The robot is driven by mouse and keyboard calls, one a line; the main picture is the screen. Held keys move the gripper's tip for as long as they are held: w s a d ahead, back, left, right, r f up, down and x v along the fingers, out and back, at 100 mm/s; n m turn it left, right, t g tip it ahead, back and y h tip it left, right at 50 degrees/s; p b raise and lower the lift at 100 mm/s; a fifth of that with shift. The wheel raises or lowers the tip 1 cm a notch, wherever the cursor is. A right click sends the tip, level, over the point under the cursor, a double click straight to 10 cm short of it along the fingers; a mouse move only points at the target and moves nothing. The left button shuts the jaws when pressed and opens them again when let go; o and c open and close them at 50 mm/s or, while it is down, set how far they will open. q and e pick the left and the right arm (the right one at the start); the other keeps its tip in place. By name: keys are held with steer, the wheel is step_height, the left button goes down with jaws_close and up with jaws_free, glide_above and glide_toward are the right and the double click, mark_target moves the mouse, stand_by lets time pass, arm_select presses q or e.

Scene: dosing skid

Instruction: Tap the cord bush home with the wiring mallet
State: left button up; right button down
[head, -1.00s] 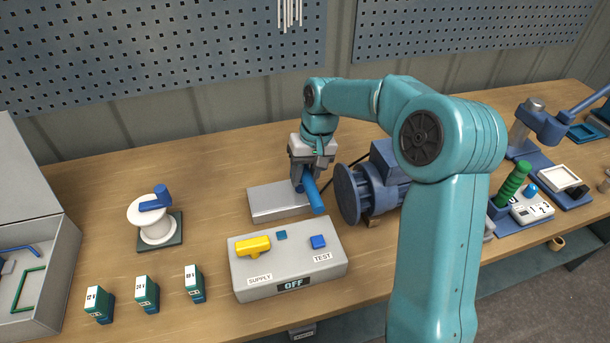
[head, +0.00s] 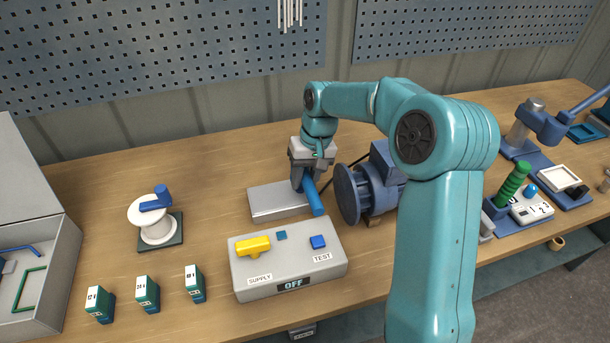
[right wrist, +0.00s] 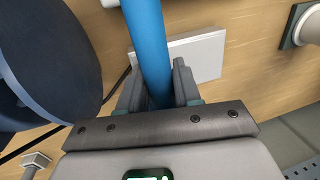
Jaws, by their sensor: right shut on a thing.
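My right gripper (head: 306,184) is shut on a blue cylindrical bar (head: 315,198), which I take to be the wiring mallet's handle. The bar slants down toward the front, beside the blue motor (head: 376,187). In the right wrist view the bar (right wrist: 148,40) runs between the fingers (right wrist: 157,92) and out of the top of the picture. The mallet's head cannot be made out. A flat grey block (head: 275,205) lies on the bench just left of and behind the bar. The cord bush cannot be made out. My left gripper is not in view.
A grey control box (head: 290,268) showing OFF, with a yellow supply handle (head: 253,246), stands in front. A white spool (head: 155,222) and several small green-and-white blocks (head: 147,294) stand left. An open case (head: 38,262) is far left. Bench at left-middle is clear.

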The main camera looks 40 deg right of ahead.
steer(key=x, duration=0.1)
steer(key=b+x, duration=0.1)
steer(key=x, duration=0.2)
steer(key=shift+s+d+b, duration=0.15)
steer(key=shift+d+b, duration=0.25)
steer(key=shift+r+p, duration=0.25)
steer(key=shift+p, duration=0.05)
steer(key=shift+r+p, duration=0.35)
steer(key=shift+p, duration=0.05)
steer(key=p+v, duration=0.2)
steer(key=v, duration=0.1)
steer(key=shift+a+r+p, duration=0.35)
steer(key=shift+p, duration=0.05)
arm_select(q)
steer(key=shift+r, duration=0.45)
arm_select(e)
steer(key=shift+w+f, duration=0.2)
steer(key=shift+r+p, duration=0.25)
steer(key=shift+p, duration=0.05)
steer(key=shift+d+r+p, duration=0.1)
steer(key=shift+p, duration=0.3)
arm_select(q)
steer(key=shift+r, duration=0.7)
